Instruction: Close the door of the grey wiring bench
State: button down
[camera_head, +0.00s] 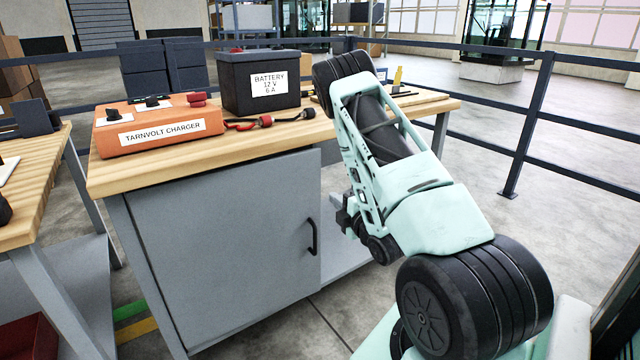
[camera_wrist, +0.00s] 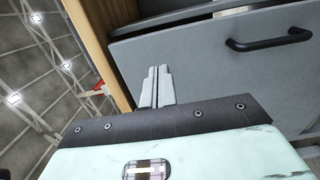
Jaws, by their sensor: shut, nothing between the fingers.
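The grey wiring bench (camera_head: 115,240) has a wooden top and a grey door (camera_head: 225,245) in its front. The door has a black upright handle (camera_head: 312,238) near its right edge. In the wrist view the door (camera_wrist: 215,75) and its handle (camera_wrist: 270,40) fill the right side. Contact with the door cannot be told. My arm hides its fingertips in the head view.
An orange charger (camera_head: 160,125), a black battery (camera_head: 262,82) and red and black leads (camera_head: 262,121) are on the bench top. Another wooden bench (camera_head: 40,185) stands at left. A dark railing (camera_head: 525,125) runs behind. Bare floor lies right of the bench.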

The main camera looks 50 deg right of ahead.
aim_at(314, 181)
jog(key=x, duration=0.9)
jog(key=shift+w+b, duration=0.15)
jog(key=shift+b, duration=0.2)
